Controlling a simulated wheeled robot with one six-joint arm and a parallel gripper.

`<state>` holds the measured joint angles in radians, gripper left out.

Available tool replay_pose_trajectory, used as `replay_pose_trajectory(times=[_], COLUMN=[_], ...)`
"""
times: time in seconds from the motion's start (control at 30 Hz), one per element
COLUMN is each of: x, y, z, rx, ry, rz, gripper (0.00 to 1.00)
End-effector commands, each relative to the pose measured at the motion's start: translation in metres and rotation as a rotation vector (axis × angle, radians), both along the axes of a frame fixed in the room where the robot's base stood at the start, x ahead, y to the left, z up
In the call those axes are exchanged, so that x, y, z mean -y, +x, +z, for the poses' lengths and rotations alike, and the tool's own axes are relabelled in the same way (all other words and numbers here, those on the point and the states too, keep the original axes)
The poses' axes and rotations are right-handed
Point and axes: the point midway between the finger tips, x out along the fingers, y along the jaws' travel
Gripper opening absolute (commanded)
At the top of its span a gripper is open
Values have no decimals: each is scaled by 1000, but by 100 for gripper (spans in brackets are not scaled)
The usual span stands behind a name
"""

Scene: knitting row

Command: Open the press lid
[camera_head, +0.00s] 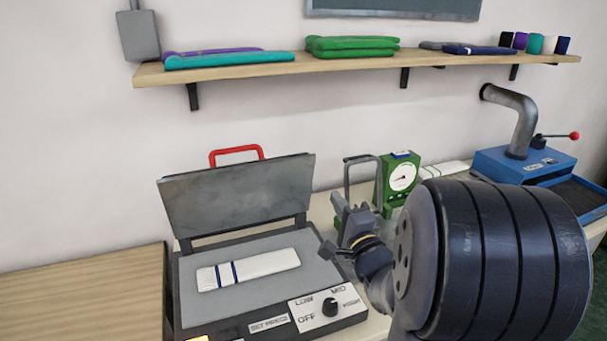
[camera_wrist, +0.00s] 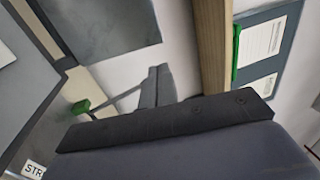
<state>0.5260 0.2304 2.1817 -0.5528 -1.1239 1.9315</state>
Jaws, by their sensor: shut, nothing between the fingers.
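The press (camera_head: 190,290) stands on the bench with its grey lid (camera_head: 238,192) raised, tilted slightly back from upright. The lid's red handle (camera_head: 236,152) shows at its top edge. A white folded piece with blue stripes (camera_head: 265,264) lies flat on the press's lower plate. In the wrist view the lid (camera_wrist: 112,28) shows at the upper left. My gripper (camera_head: 347,207) is shut and empty, to the right of the lid and apart from it. Its fingers also show in the wrist view (camera_wrist: 158,78). The handle is not visible there.
A green dial scale (camera_head: 400,178) stands behind my gripper. A blue machine with a grey pipe (camera_head: 520,165) is at the right. A wooden shelf (camera_head: 350,62) with folded cloths runs along the wall above. The wooden table (camera_head: 85,295) at the left is bare.

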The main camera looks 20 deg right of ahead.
Motion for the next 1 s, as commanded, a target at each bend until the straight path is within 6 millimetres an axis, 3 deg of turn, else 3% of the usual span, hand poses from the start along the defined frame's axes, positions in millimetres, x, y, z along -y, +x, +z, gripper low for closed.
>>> replay_pose_trajectory(times=[0.1, 0.23, 0.7, 1.0], x=[-5, -7, -7, -6], y=[-6, 4, 96, 127], z=[-1, 3, 25, 30], rx=[21, 25, 23, 23], ry=[3, 4, 4, 4], rz=[22, 29, 26, 23], gripper=[0, 0, 0, 0])
